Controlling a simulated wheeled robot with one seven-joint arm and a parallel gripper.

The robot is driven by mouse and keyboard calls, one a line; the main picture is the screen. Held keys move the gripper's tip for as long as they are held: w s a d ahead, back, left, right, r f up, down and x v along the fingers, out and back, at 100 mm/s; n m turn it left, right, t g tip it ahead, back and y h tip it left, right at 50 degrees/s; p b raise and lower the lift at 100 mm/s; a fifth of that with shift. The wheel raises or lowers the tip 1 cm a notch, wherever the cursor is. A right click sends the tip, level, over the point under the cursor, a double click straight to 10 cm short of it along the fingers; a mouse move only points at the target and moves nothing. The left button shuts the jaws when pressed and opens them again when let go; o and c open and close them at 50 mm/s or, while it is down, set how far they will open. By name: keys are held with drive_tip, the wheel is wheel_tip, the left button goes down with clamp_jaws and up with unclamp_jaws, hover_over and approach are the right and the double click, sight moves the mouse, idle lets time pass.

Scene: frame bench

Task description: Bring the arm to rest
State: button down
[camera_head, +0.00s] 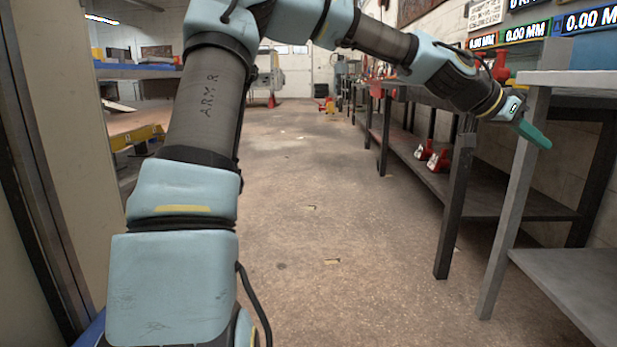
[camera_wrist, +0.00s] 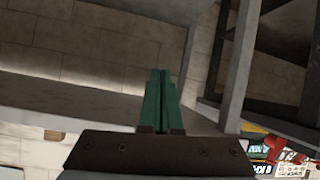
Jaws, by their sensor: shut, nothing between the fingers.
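My arm rises from the lower left of the head view and stretches across the top to the right. My gripper (camera_head: 540,138) is at its end, with green fingers pointing right and slightly down, beside the near grey table. In the wrist view the two green fingers (camera_wrist: 160,75) lie together, with nothing between them. My gripper touches nothing that I can see.
A grey table (camera_head: 575,78) stands close at the right, by my gripper. A dark workbench (camera_head: 455,135) with a lower shelf holding red items (camera_head: 432,157) runs behind it. Loaded shelving (camera_head: 130,72) stands at the left. The floor (camera_head: 330,210) between is clear.

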drive_tip(key=w+a+f+n+t+y+p, duration=0.1)
drive_tip(key=w+a+f+n+y+p, duration=0.15)
drive_tip(key=a+f, duration=0.6)
drive_tip(key=w+a+f+n+t+y+p, duration=0.1)
drive_tip(key=a+f+n+y+p, duration=0.25)
drive_tip(key=a, duration=0.85)
drive_tip(key=s+a+n+y+p, duration=0.25)
drive_tip(key=s+a+n, duration=0.2)
drive_tip(key=a, duration=1.05)
drive_tip(key=s+a+n+y+p, duration=0.1)
drive_tip(key=s+a+n+y, duration=0.3)
drive_tip(key=a, duration=1.1)
wheel_tip(320, 180, up, 37)
drive_tip(key=p, duration=3.7)
drive_tip(key=shift+w+n+h+p, duration=0.25)
drive_tip(key=shift+n+h+p, duration=0.1)
drive_tip(key=shift+n, duration=0.1)
